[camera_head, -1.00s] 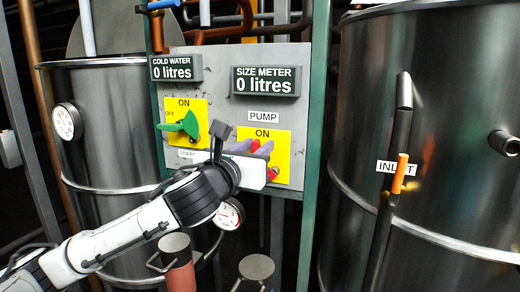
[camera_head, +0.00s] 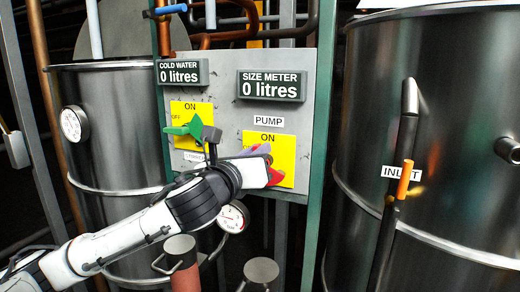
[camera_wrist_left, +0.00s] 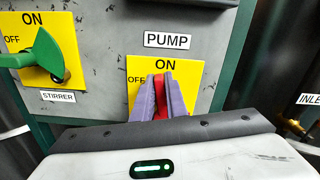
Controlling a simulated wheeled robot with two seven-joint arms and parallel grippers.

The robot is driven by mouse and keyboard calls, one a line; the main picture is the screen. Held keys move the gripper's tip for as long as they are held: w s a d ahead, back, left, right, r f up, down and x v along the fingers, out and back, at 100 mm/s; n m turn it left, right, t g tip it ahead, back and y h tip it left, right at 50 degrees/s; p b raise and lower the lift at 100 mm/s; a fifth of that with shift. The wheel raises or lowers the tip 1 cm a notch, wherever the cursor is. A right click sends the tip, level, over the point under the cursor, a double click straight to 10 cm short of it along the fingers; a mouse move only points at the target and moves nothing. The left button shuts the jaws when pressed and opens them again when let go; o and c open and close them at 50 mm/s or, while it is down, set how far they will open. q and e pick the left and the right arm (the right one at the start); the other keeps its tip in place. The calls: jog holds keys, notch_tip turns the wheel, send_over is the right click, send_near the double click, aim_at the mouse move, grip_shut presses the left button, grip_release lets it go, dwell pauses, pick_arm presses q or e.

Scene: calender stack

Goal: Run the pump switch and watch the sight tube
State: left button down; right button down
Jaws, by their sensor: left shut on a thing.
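The red pump switch (camera_wrist_left: 160,88) sits on a yellow plate under the PUMP label. My left gripper (camera_wrist_left: 162,96) is shut on it, with purple fingers on both sides. In the wrist view the red part stands upright below the word ON. The fingers hide much of it, so its exact setting is hard to tell. In the head view my left gripper (camera_head: 258,160) covers part of the plate, and red shows beside the fingers. The SIZE METER display (camera_head: 271,86) reads 0 litres. I cannot identify a sight tube for certain. My right gripper is not in view.
The green stirrer switch (camera_head: 186,129) is close to the left of my gripper, its handle pointing to OFF. The COLD WATER display (camera_head: 181,72) reads 0 litres. A large steel tank (camera_head: 450,120) with an INLET label and a pipe with an orange piece (camera_head: 404,180) stands right.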

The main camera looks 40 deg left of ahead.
pick_arm(q)
jog(key=shift+s+a+f+n, duration=0.1)
jog(key=shift+a+f+n, duration=0.4)
jog(key=shift+n, duration=2.05)
jog(key=shift+s+a+f+n, duration=0.1)
jog(key=shift+a+f+n, duration=0.4)
jog(key=shift+n, duration=2.1)
jog(key=shift+s+a+f+n, duration=0.2)
jog(key=shift+f+n, duration=0.45)
jog(key=shift+n, duration=1.9)
jog(key=shift+w, duration=0.1)
jog(key=c, duration=1.8)
grip_release()
jog(key=shift+o, duration=0.2)
